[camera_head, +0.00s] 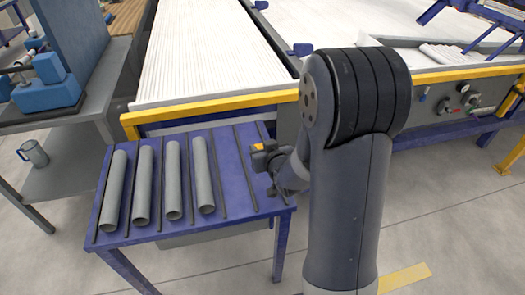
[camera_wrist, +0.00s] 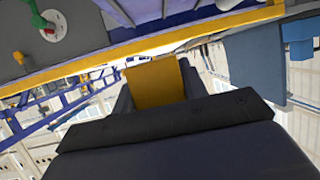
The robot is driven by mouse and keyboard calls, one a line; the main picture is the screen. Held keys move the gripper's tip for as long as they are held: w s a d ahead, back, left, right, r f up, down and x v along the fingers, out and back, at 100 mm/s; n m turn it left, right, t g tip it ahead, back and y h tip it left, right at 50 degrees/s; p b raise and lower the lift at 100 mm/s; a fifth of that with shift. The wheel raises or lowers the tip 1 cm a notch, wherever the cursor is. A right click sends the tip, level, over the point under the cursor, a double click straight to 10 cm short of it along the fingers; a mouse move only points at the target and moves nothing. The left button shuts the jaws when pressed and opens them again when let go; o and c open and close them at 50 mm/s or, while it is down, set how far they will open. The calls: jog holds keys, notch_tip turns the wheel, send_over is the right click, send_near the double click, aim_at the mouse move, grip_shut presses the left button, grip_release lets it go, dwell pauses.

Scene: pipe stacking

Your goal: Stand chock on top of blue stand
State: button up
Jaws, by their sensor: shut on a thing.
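The chock (camera_head: 257,148) shows as a small yellow-orange piece in the head view. It also shows in the wrist view (camera_wrist: 155,85) as a yellow block between the dark fingers. My gripper (camera_head: 270,161) is shut on it, near the right end of the blue stand. The blue stand (camera_head: 232,175) is a low blue table with thin dark dividers across its top. My gripper hides part of the stand's right side, and I cannot tell whether the chock touches it.
Several grey pipes (camera_head: 173,180) lie side by side on the stand's left and middle. A yellow-edged conveyor table (camera_head: 205,103) stands behind. A grey bench (camera_head: 60,150) with a mug (camera_head: 33,153) is at the left. The stand's right lanes are bare.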

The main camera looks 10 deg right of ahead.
jog(key=shift+f+b, duration=3.6)
jog(key=shift+f, duration=1.3)
jog(key=o, duration=1.1)
jog(key=shift+s, duration=0.1)
jog(key=v, duration=1)
jog(key=shift+s+r+p, duration=0.2)
jog(key=shift+s+p, duration=0.1)
jog(key=shift+p, duration=0.05)
jog(key=shift+w, duration=0.1)
